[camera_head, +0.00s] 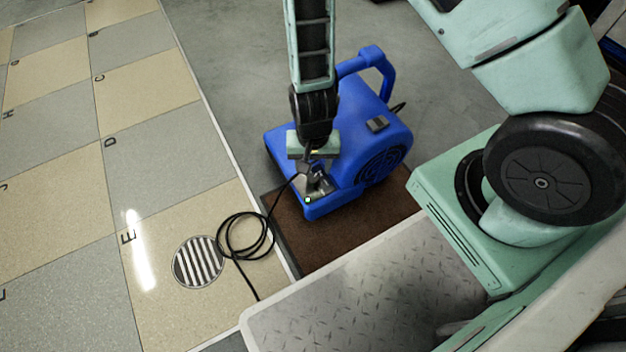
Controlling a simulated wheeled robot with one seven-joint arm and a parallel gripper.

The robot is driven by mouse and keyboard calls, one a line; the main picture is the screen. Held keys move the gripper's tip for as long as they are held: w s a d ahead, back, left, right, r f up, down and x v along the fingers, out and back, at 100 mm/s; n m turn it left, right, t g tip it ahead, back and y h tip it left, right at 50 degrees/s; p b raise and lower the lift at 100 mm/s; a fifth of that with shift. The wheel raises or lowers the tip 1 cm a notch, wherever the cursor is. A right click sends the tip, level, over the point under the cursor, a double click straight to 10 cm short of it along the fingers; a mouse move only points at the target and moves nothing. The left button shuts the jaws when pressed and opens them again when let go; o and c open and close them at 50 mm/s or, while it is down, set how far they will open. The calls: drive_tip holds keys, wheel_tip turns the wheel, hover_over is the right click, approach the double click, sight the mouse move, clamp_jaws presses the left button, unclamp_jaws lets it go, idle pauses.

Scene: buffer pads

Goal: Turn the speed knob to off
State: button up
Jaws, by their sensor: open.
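A blue floor blower (355,130) with a loop handle on top stands on a brown mat, right of the tiled floor. My gripper (313,185) hangs over the blower's front left part, close to its surface, with the jaws open. I cannot tell whether the fingers touch the blower. I cannot make out the speed knob for certain; the gripper hides part of the blower there.
A black cable (245,250) lies coiled left of the blower, by a round striped floor drain (197,262). The brown mat (330,245) has bare room in front. Lettered beige and grey tiles (60,200) lie open at left.

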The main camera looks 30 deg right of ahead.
sight(313, 177)
drive_tip(key=shift+f+b, duration=1)
drive_tip(key=shift+f, duration=1.35)
drive_tip(key=c, duration=1)
drive_tip(key=shift+r+p, duration=0.15)
drive_tip(key=shift+p, duration=0.15)
